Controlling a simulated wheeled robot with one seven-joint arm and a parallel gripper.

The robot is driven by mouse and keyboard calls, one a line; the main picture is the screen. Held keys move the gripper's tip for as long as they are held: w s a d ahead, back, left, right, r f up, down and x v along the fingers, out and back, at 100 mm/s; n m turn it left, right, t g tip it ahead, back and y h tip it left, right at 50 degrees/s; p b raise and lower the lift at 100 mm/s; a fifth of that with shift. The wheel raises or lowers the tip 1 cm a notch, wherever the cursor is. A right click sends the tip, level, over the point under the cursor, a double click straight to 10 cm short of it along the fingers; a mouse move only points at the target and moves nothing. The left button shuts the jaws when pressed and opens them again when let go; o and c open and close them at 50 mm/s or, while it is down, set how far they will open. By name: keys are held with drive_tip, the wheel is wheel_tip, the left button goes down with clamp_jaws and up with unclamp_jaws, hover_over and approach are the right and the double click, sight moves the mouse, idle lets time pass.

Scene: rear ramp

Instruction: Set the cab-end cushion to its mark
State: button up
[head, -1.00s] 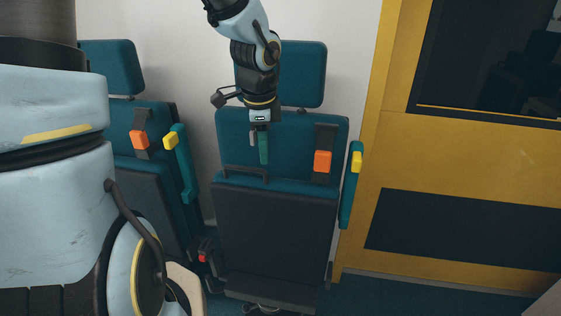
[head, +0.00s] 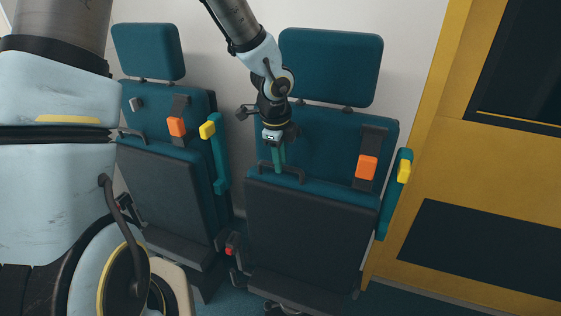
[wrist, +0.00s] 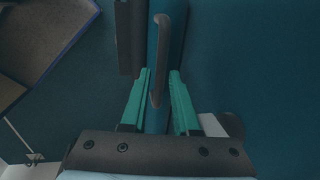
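Two teal seats stand against the wall with their cushions folded upright, dark undersides outward. The right seat's cushion (head: 310,235), nearer the yellow door, has a dark grab handle (head: 297,176) on its top edge; I take it to be the cab-end one. My gripper (head: 280,168) is at that handle, pointing down. In the wrist view, the green fingers (wrist: 161,72) are apart, with the handle (wrist: 158,50) running between them. A gap shows on the right; on the left I cannot tell whether finger and handle touch. No mark can be made out.
The left seat's folded cushion (head: 165,192) stands beside it. A teal armrest with a yellow end (head: 404,172) is right of the right seat. Orange buckles (head: 367,167) hang on the backrests. The yellow door panel (head: 480,180) fills the right side.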

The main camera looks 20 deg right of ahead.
drive_tip(key=shift+d+f, duration=0.1)
drive_tip(key=shift+f, duration=0.05)
drive_tip(key=shift+c, duration=0.2)
clamp_jaws()
idle(1.2)
